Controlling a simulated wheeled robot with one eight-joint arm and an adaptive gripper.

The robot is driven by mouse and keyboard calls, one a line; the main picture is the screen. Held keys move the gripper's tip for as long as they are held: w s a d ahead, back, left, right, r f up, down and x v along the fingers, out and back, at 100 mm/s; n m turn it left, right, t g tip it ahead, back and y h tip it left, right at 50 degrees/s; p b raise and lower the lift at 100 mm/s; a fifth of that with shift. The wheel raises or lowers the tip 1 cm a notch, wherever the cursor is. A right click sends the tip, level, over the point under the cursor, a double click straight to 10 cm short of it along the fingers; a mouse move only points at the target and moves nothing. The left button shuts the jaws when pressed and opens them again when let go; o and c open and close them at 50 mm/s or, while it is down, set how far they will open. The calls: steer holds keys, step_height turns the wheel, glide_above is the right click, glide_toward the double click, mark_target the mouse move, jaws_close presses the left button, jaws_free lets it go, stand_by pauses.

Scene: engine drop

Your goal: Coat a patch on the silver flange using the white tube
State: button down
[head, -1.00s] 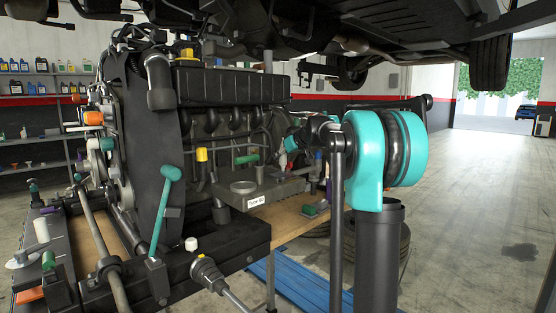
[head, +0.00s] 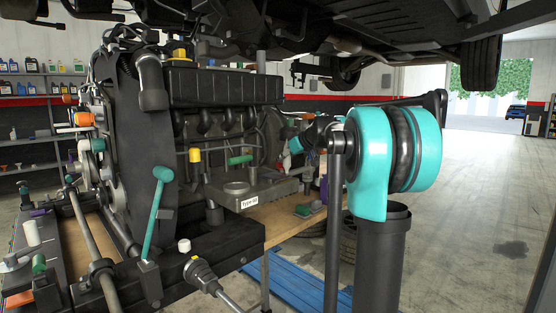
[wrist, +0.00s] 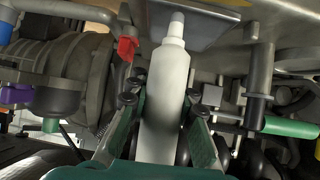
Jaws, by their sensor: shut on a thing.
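The white tube (wrist: 163,100) stands nearly upright in the wrist view, its narrow nozzle upward. My gripper (wrist: 163,106), with green fingers and black tips, is shut on its body from both sides. The nozzle overlaps a grey plate-like surface (wrist: 205,28) at the top of that view; I cannot tell whether they touch, or whether this surface is the silver flange. In the head view my gripper and the tube cannot be made out clearly behind my arm. No flange can be identified with certainty there.
An engine (head: 225,88) fills the left and middle of the head view. A grey tray (head: 265,188) with a label stands on a wooden bench (head: 285,218). A teal mallet (head: 158,200) stands in front. A car underside hangs overhead. Open floor (head: 490,200) lies at right.

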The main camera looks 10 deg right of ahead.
steer(key=shift+s+d, duration=0.15)
steer(key=shift+s, duration=0.05)
steer(key=shift+f, duration=0.4)
stand_by(0.3)
steer(key=shift+w, duration=0.15)
steer(key=shift+w+a+r, duration=0.1)
steer(key=shift+w+a, duration=0.4)
steer(key=shift+w, duration=0.05)
steer(key=shift+w+a+f, duration=0.2)
steer(key=shift+w+a, duration=0.75)
steer(key=shift+w, duration=0.3)
steer(key=shift+w+a+r, duration=0.1)
steer(key=shift+w+a, duration=0.35)
steer(key=shift+w, duration=0.2)
steer(key=shift+w+a+r, duration=0.1)
steer(key=shift+w+a, duration=0.35)
steer(key=shift+w, duration=0.15)
steer(key=shift+w+a+f, duration=0.2)
steer(key=shift+w+a, duration=0.65)
steer(key=shift+w, duration=0.3)
